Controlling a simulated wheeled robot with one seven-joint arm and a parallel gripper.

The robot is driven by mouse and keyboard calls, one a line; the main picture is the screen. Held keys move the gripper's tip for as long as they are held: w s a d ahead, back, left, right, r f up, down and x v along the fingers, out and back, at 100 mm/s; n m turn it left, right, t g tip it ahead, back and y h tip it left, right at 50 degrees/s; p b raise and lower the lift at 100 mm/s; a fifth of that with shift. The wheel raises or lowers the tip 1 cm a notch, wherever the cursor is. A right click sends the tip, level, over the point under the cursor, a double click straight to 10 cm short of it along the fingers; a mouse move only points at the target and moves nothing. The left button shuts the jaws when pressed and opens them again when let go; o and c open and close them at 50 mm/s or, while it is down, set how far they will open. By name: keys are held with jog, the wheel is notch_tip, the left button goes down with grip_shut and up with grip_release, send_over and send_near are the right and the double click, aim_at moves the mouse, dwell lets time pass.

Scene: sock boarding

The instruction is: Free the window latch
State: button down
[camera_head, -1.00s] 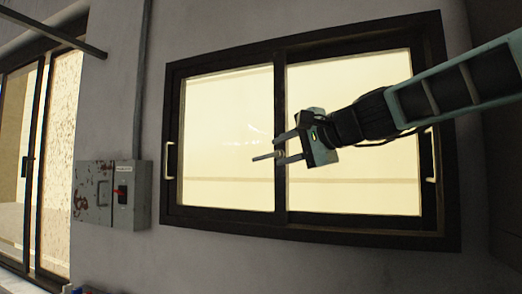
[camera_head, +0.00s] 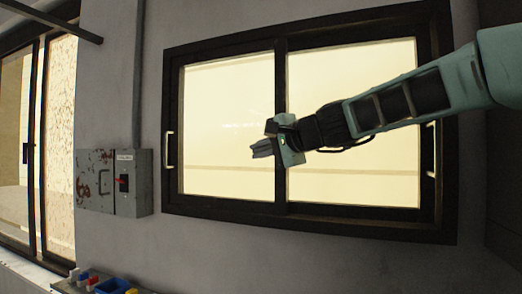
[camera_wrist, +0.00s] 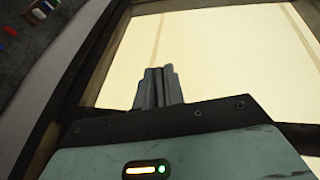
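The window (camera_head: 310,207) is a dark-framed slider with two bright panes, and its middle stile (camera_head: 280,85) stands upright between them. A pale handle (camera_head: 170,150) is on its left side, and another (camera_head: 432,150) is on the right, partly behind my arm. I cannot make out a separate latch; my gripper covers part of the middle stile. My gripper (camera_head: 262,148) is in front of this stile, pointing left across the left pane. In the wrist view its fingers (camera_wrist: 158,88) are together, with nothing visible between them, against the bright glass.
A worn grey electrical box (camera_head: 97,180) with a red switch (camera_head: 123,183) is on the wall left of the window. A blue bin (camera_head: 110,286) and small coloured items lie at the bottom left. A tall glazed door (camera_head: 35,150) is at far left.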

jog(key=shift+f+b, duration=0.3)
jog(key=shift+b, duration=0.95)
jog(key=t+y+b, duration=0.1)
jog(key=b, duration=0.4)
jog(key=shift+r, duration=0.15)
jog(key=b, duration=0.2)
jog(key=shift+r+m+y+b, duration=0.2)
jog(key=shift+m+y+b, duration=0.1)
jog(key=shift+m+b, duration=0.1)
jog(key=shift+r+t+y+b, duration=0.3)
jog(key=shift+r+y+b, duration=0.1)
jog(key=shift+b, duration=0.2)
jog(key=c, duration=1.5)
grip_release()
